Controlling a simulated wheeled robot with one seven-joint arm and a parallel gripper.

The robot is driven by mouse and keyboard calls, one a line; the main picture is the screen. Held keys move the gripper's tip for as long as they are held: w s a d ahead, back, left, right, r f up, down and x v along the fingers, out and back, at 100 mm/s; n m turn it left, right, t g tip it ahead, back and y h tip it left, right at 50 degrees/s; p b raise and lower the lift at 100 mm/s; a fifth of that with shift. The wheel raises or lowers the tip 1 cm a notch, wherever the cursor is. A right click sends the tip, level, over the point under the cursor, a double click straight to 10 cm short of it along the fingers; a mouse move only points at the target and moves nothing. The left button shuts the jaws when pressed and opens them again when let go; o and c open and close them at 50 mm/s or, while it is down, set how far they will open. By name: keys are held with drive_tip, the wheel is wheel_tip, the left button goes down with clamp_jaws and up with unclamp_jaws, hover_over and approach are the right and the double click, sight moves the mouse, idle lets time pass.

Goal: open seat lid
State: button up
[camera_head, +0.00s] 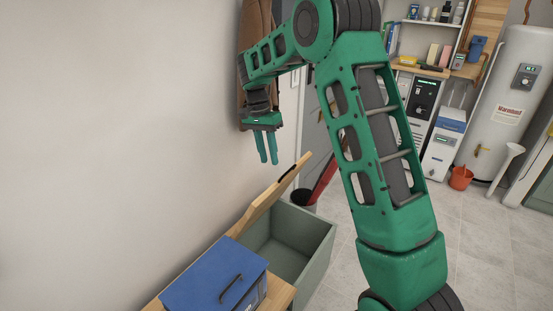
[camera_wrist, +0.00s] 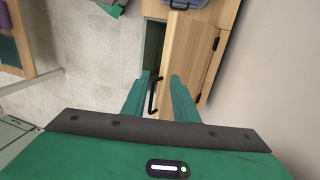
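The seat lid (camera_head: 268,198) is a light wooden panel. It stands tilted up at the back of a grey-green storage box (camera_head: 312,243), whose inside is partly visible. The lid also shows in the wrist view (camera_wrist: 190,60), with a black handle (camera_wrist: 153,96) on it and dark hinges on its right side. My gripper (camera_head: 267,162) points down by the wall, just behind and left of the raised lid edge in the head view. Its two green fingers are apart with nothing held. In the wrist view the handle lies between the fingers (camera_wrist: 159,76) in the picture, apparently beyond them.
A blue box (camera_head: 215,280) with a dark handle rests on the wooden bench top (camera_head: 280,293) beside the opening. A brown coat (camera_head: 252,30) hangs on the wall by my arm. A dark bin (camera_head: 303,198) stands behind the box. The tiled floor to the right is mostly clear.

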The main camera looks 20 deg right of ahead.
drive_tip(key=shift+s+a+r, duration=0.25)
drive_tip(key=shift+a+r, duration=0.15)
drive_tip(key=shift+a, duration=0.2)
drive_tip(key=shift+s+a+r, duration=0.2)
drive_tip(key=shift+a+r, duration=0.2)
drive_tip(key=shift+a, duration=0.2)
drive_tip(key=shift+c, duration=0.2)
